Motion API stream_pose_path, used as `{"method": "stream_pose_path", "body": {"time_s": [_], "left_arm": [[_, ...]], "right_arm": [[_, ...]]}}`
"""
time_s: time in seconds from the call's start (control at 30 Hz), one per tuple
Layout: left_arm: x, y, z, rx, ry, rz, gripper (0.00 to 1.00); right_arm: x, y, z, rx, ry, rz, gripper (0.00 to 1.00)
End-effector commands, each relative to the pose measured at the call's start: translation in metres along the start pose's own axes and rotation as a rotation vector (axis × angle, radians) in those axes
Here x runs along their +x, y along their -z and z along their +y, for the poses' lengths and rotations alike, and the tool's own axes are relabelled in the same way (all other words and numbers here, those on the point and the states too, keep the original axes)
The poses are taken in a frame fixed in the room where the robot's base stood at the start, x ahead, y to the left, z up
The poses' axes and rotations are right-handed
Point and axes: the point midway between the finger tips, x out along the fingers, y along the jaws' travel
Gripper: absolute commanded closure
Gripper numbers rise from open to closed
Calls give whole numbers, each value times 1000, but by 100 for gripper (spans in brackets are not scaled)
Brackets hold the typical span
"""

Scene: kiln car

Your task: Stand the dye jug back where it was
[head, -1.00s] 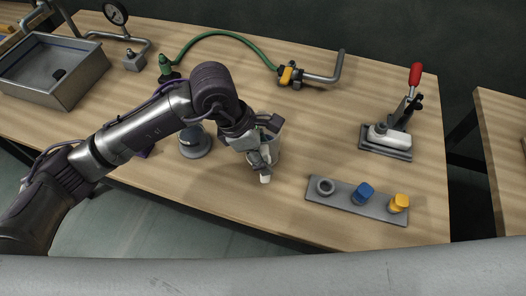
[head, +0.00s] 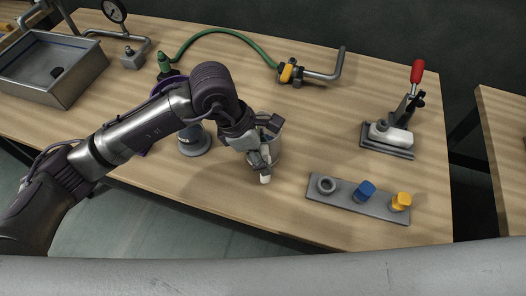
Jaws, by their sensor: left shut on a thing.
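My left gripper (head: 263,160) is over the front middle of the wooden bench, pointing down. It is shut on a grey vessel (head: 276,153), which I take to be the dye jug. The gripper and wrist hide most of the vessel; only part of its grey side shows. It looks roughly upright, and I cannot tell whether its base touches the bench. My right gripper is not in view.
A grey round-based object (head: 194,145) stands left of the gripper, partly behind my arm. A grey strip (head: 343,200) with a ring, a blue knob and a yellow knob lies right. A red-handled clamp (head: 390,138) stands beyond. A metal sink (head: 52,75) is far left. The bench between is clear.

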Motion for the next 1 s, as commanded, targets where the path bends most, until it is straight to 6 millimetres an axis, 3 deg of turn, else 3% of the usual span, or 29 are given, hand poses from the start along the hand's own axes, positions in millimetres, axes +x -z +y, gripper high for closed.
{"method": "stream_pose_path", "body": {"time_s": [0.33,0.37,0.5,1.0], "left_arm": [[1,0,0,1,-1,-1,100],[1,0,0,1,-1,-1,35],[1,0,0,1,-1,-1,11],[2,1,0,0,1,1,10]], "right_arm": [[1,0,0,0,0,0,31],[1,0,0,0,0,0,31],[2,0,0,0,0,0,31],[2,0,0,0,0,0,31]]}}
